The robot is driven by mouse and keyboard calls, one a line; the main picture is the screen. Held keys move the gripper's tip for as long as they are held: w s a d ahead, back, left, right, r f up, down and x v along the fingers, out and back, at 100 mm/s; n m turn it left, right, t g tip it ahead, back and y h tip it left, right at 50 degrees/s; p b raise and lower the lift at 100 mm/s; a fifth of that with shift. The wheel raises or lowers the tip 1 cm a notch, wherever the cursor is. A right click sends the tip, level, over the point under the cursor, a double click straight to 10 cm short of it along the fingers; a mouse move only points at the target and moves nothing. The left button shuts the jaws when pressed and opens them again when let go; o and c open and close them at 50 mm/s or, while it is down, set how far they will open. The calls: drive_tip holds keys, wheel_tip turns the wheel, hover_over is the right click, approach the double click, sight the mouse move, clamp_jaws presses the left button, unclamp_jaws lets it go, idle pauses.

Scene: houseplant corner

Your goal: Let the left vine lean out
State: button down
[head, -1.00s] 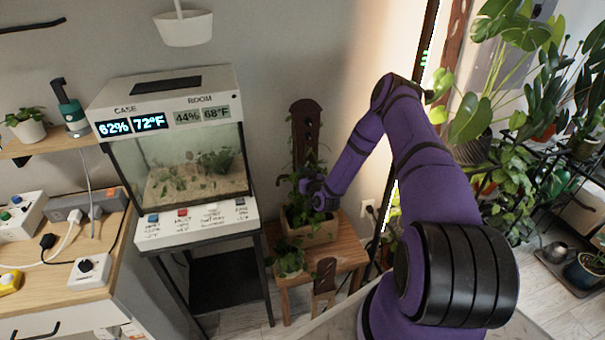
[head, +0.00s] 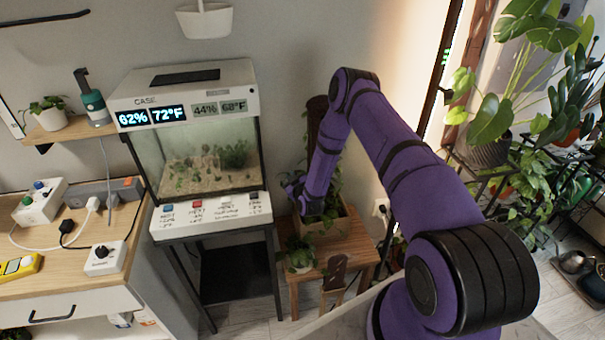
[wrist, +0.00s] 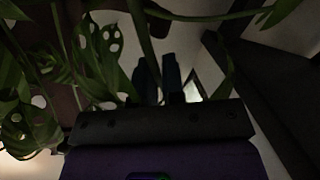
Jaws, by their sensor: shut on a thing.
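The vine (head: 334,188) grows in a box planter (head: 338,227) on a small wooden stool (head: 350,250), in front of a tall dark board (head: 316,118). My purple forearm covers much of the vine and board. My gripper (head: 292,187) is at the planter's upper left, beside the case. In the wrist view my two dark fingers (wrist: 160,75) are close together. A green stem (wrist: 143,40) runs down to them, and they appear shut on it. Leaves with holes (wrist: 62,65) hang to the left. The grip point is dark, and the head view hides it.
A glass case (head: 205,160) on a stand is just left of my gripper. A small potted plant (head: 299,254) and a wooden piece with a hole (head: 334,275) are at the stool's front. Shelved plants (head: 520,170) fill the right side.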

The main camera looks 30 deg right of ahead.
drive_tip(key=shift+w+a+f+n+g, duration=0.15)
drive_tip(key=shift+w+a+f+n, duration=0.1)
drive_tip(key=shift+a+f+n, duration=0.4)
drive_tip(key=shift+w+a+f+n+g, duration=0.15)
drive_tip(key=shift+w+a+f+n, duration=0.2)
drive_tip(key=shift+a, duration=0.55)
drive_tip(key=shift+s, duration=0.2)
drive_tip(key=c, duration=1.2)
unclamp_jaws()
drive_tip(key=shift+c, duration=0.2)
drive_tip(key=s+a+r, duration=0.1)
drive_tip(key=s, duration=0.9)
drive_tip(key=shift+s+a, duration=0.15)
drive_tip(key=shift+s, duration=0.15)
drive_tip(key=shift+w+r, duration=0.1)
drive_tip(key=shift+r, duration=0.05)
